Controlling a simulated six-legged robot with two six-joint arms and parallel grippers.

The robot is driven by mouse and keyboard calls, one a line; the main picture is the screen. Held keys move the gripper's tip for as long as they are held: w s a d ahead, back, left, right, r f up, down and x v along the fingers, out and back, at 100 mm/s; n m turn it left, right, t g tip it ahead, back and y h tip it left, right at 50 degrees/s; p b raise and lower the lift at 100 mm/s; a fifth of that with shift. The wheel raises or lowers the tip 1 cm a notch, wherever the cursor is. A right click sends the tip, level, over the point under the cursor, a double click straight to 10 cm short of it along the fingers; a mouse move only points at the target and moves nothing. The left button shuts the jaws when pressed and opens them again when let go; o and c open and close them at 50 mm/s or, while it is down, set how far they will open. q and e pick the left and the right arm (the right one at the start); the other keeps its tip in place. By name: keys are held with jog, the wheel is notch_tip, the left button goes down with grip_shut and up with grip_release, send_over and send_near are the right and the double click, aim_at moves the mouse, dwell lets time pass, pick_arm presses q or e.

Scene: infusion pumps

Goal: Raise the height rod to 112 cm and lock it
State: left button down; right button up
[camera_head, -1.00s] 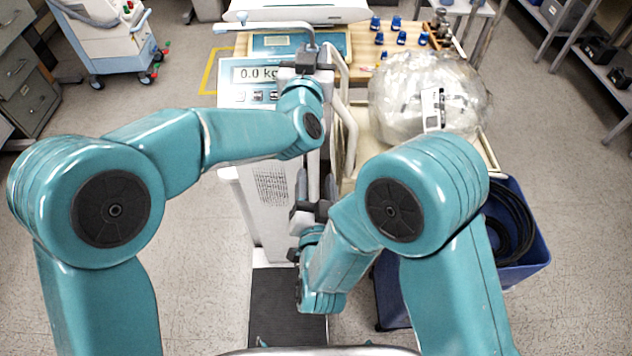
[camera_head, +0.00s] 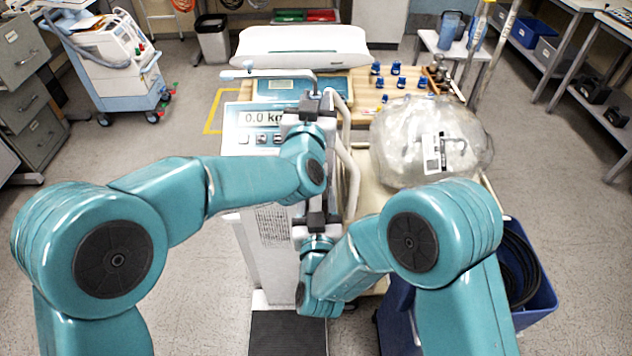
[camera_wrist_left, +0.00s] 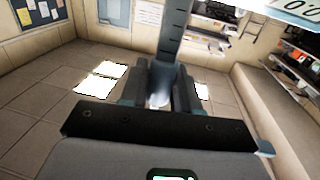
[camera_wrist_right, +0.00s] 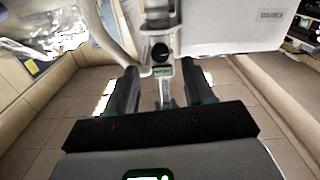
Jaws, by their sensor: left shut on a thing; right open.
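The height rod (camera_wrist_left: 174,32) is a grey graduated strip between the fingers of my left gripper (camera_wrist_left: 160,88) in the left wrist view. That gripper (camera_head: 309,103) is shut on it beside the scale display in the head view. A pale horizontal headpiece (camera_head: 272,73) with a blue left end tops the rod. My right gripper (camera_head: 316,218) is lower on the column, open. In the right wrist view its fingers (camera_wrist_right: 160,88) stand apart on either side of the column, with a round black knob (camera_wrist_right: 160,53) beyond them. The rod's height reading is not legible.
The scale display (camera_head: 262,117) reads 0.0 kg, and its dark platform (camera_head: 285,333) is below. A clear plastic-wrapped bundle (camera_head: 415,150) lies on a cart to the right. A blue bin (camera_head: 540,290) with black hose is at right. Open floor lies left.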

jog(key=w, duration=0.5)
grip_shut()
jog(key=shift+m, duration=2.9)
grip_release()
